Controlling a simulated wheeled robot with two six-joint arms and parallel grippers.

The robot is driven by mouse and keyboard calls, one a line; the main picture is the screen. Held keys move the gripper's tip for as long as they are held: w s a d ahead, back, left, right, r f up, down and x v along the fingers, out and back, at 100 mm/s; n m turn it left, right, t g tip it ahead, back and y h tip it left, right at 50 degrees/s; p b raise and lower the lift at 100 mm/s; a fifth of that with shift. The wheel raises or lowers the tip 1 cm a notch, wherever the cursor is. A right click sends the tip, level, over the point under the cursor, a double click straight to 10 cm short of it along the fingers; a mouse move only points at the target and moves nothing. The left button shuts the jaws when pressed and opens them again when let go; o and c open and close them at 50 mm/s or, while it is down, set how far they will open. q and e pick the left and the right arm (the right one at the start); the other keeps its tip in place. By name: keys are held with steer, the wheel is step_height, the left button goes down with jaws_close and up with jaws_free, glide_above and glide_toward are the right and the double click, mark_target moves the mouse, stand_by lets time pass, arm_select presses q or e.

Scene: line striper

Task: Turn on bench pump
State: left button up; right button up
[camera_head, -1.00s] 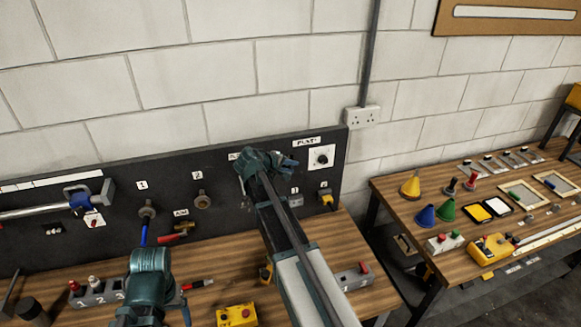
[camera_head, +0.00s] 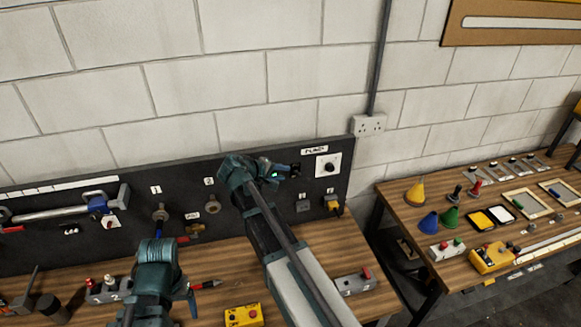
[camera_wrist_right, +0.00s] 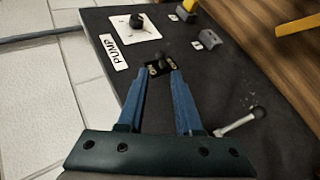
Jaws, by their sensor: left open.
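The white PUMP label (camera_head: 314,150) is on the black panel, above a white plate with a black knob (camera_head: 328,166). In the right wrist view the label (camera_wrist_right: 114,52) and knob (camera_wrist_right: 136,21) are at the upper left. A small black plate with a toggle switch (camera_wrist_right: 160,67) lies just beyond my right gripper (camera_wrist_right: 160,74). The fingers are apart with the switch between their tips; contact is unclear. In the head view my right gripper (camera_head: 283,172) is at the panel, left of the knob. A small green glow shows by its fingers. My left gripper (camera_head: 183,268) is open, low above the bench.
A yellow box with a red button (camera_head: 242,316) and a grey block with a red knob (camera_head: 355,283) are on the wooden bench. Valves (camera_head: 160,213) and a large handle (camera_head: 62,211) line the panel's left. A second table (camera_head: 408,209) stands to the right.

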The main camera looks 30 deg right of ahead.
arm_select(q)
steer(key=shift+r+p, duration=0.6)
steer(key=shift+r, duration=0.35)
arm_select(e)
steer(key=shift+v, duration=1.7)
